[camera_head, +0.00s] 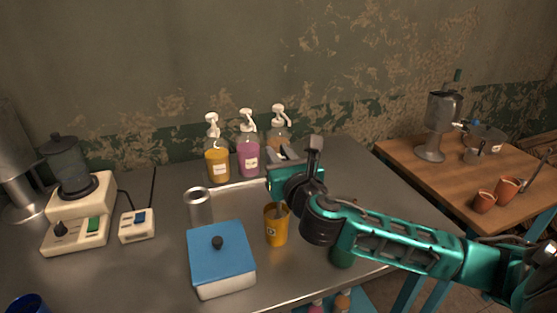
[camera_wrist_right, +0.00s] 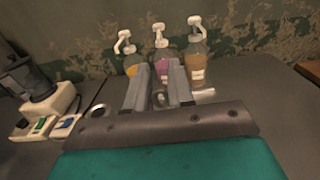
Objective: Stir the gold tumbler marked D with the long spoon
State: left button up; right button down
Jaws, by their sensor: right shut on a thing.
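The gold tumbler marked D (camera_head: 275,232) stands upright on the grey counter, just below my right gripper in the head view. My right gripper (camera_head: 284,154) is above and slightly behind the tumbler, and its fingers also show in the right wrist view (camera_wrist_right: 159,88). It is shut on a thin grey thing (camera_wrist_right: 159,100), seemingly the long spoon's handle. Most of the spoon is hidden by the gripper, and I cannot tell clearly whether its lower end is inside the tumbler. My left gripper is not in view.
A blue-lidded box (camera_head: 221,252) stands left of the tumbler, with a metal cup (camera_head: 199,206) behind it. Pump bottles (camera_head: 248,158) line the back. A blender (camera_head: 72,185) and a small switch box (camera_head: 137,226) stand left. A wooden table (camera_head: 420,170) is at right.

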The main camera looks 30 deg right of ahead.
notch_tip(320, 180, up, 6)
jog(key=shift+d+f, duration=0.15)
jog(key=shift+f, duration=0.1)
dwell(0.9)
notch_tip(320, 180, up, 5)
dwell(0.5)
dwell(0.6)
